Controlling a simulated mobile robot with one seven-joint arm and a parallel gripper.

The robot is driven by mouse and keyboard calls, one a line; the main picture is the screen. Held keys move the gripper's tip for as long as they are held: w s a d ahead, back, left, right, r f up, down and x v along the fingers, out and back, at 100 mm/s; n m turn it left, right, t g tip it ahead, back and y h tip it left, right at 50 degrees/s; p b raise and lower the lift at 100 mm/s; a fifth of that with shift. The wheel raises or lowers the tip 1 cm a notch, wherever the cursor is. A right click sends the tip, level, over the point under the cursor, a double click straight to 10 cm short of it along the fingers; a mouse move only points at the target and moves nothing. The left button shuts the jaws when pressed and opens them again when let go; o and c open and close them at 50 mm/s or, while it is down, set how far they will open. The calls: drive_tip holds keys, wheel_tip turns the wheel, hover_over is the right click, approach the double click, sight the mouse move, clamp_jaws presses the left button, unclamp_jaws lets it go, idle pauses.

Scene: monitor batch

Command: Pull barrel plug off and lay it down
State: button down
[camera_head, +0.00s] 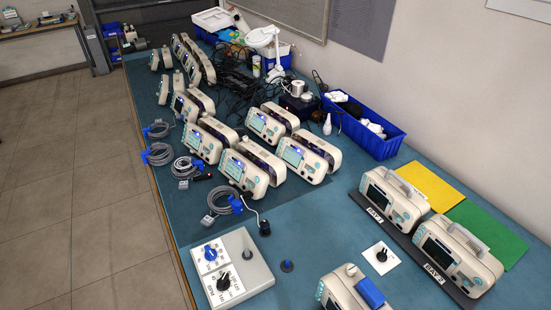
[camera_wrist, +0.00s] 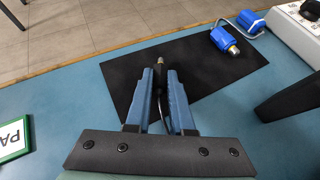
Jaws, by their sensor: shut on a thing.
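In the wrist view my gripper (camera_wrist: 160,72) reaches over a black mat, its two blue fingers close together. They are shut on a slim dark barrel plug (camera_wrist: 160,78), with a small pale tip showing between the fingertips. A dark cord seems to run back from it between the fingers. A blue connector (camera_wrist: 222,38) with a brass-coloured metal end lies on the mat's far right part, apart from the plug. A second blue part (camera_wrist: 246,18) sits beside it, joined by a grey cable. My gripper is not visible in the head view.
The black mat (camera_wrist: 215,75) has free room near the table edge. A white dial box (camera_head: 235,255) stands at the table's front left. Several monitors (camera_head: 245,165) and coiled cables fill the middle. A green-edged card (camera_wrist: 14,138) lies at left in the wrist view.

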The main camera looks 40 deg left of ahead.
drive_tip(key=c, duration=0.7)
unclamp_jaws()
wheel_tip(320, 180, up, 10)
drive_tip(key=p, duration=0.9)
